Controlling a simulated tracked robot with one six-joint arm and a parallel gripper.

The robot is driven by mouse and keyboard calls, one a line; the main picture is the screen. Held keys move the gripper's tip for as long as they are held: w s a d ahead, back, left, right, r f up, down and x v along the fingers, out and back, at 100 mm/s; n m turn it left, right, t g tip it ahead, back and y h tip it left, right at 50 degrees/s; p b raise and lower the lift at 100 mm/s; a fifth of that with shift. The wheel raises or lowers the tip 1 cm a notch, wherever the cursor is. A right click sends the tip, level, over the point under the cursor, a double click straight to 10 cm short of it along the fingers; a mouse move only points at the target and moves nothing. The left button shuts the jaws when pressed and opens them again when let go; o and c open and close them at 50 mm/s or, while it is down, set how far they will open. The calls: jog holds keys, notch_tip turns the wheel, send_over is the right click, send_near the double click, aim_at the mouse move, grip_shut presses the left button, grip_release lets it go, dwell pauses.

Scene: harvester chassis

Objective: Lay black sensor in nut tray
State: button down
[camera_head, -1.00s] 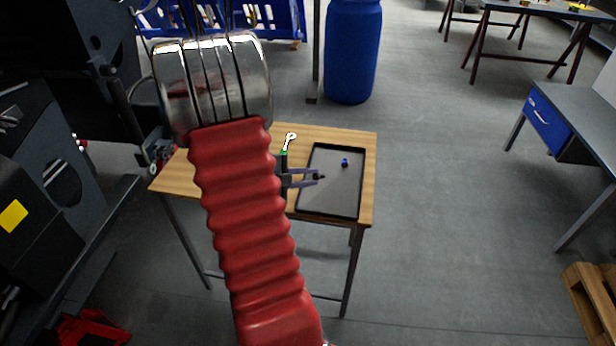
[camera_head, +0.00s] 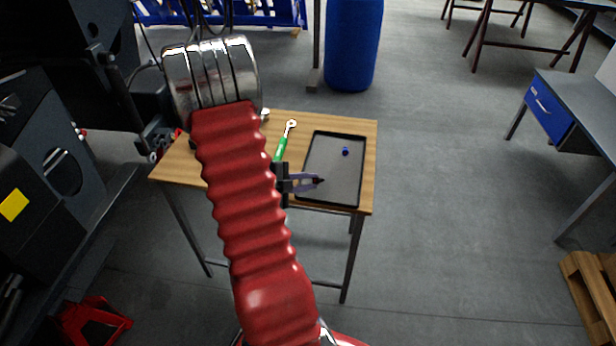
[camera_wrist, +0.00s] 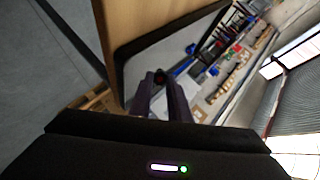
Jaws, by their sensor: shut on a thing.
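My gripper (camera_head: 318,181) is shut on a small dark piece, the black sensor (camera_head: 322,181), at its fingertips. The fingers reach in from the left over the near-left part of the nut tray (camera_head: 333,172). The tray is a shallow grey tray with a black rim on the wooden table. In the wrist view the dark sensor (camera_wrist: 159,77) shows between the fingertips, in front of the tray's grey floor (camera_wrist: 140,68). I cannot tell whether the sensor touches the tray floor. A small blue nut (camera_head: 345,151) lies in the tray's far half.
A green-handled wrench (camera_head: 281,148) lies on the wooden table (camera_head: 368,150) left of the tray. My red arm hides much of the table's left side. A blue barrel (camera_head: 352,45) stands behind the table.

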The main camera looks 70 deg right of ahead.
jog(key=shift+f, duration=0.9)
jog(key=c, duration=1.7)
grip_release()
jog(key=shift+o, duration=0.6)
jog(key=shift+f, duration=0.1)
jog(key=shift+s+a+f, duration=0.1)
jog(key=shift+a, duration=0.05)
jog(key=v, duration=1.3)
jog(key=shift+w+r, duration=0.35)
jog(key=shift+a, duration=0.1)
